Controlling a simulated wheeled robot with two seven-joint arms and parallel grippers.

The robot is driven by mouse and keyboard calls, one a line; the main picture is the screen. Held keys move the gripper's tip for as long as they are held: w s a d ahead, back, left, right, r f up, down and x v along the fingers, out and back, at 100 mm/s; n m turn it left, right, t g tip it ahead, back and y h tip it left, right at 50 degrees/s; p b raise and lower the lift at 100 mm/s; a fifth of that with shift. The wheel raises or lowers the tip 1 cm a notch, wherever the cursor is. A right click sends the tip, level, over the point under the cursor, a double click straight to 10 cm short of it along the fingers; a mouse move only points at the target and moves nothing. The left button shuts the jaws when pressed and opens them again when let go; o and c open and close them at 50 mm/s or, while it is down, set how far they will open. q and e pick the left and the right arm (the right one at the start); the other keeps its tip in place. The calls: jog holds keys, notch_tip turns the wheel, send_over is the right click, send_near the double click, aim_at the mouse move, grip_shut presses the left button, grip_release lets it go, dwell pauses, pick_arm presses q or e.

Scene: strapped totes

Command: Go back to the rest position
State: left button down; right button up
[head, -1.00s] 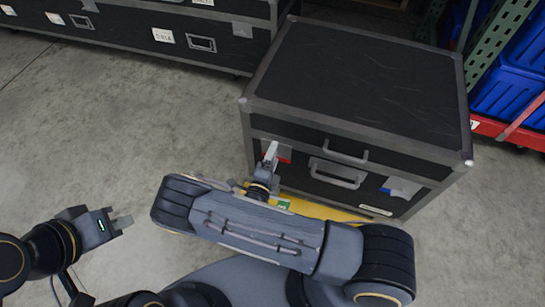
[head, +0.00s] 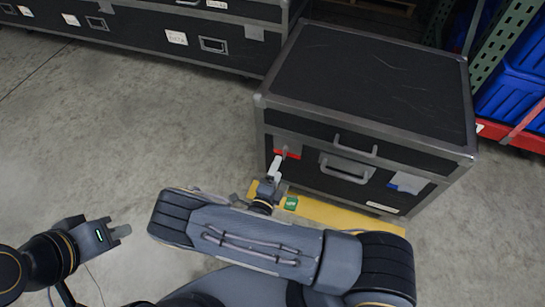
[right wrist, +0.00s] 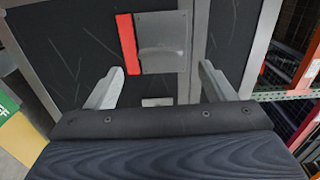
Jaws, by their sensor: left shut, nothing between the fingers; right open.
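My left gripper (head: 119,233) is at the lower left of the head view, shut and empty, above bare floor. My right gripper (head: 276,166) is at the front of the black flight case (head: 370,75), near its left front side. In the right wrist view its two fingers (right wrist: 160,88) are spread apart with nothing between them. Beyond them is a grey metal plate (right wrist: 163,42) with a red strip (right wrist: 128,44) on the case front. My right forearm hides part of the floor in front of the case.
A long black case (head: 180,35) stands at the back left. Blue totes (head: 512,95) on a red base and a green rack upright (head: 500,40) are at the right. A yellow floor strip (head: 335,212) with a green label (head: 291,203) lies before the flight case. The left floor is clear.

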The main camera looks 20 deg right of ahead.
jog(key=shift+r, duration=0.1)
jog(key=s+d+r+n+g+y, duration=0.45)
jog(key=s+r+n+g, duration=0.45)
jog(key=n, duration=0.9)
jog(key=s+d+r+n+g+y, duration=0.45)
jog(key=s+r+n+g, duration=0.4)
jog(key=n, duration=0.85)
notch_tip(320, 180, up, 38)
jog(key=s+a+m+t+y+p, duration=0.2)
jog(key=m+t+y+p, duration=0.3)
jog(key=p, duration=2.1)
jog(key=m+t, duration=0.3)
jog(key=m, duration=0.3)
jog(key=shift+s+a+f+m+p, duration=0.2)
jog(key=shift+f+m+p, duration=0.1)
jog(key=shift+p, duration=0.1)
jog(key=shift+t, duration=0.25)
jog(key=shift+c, duration=0.3)
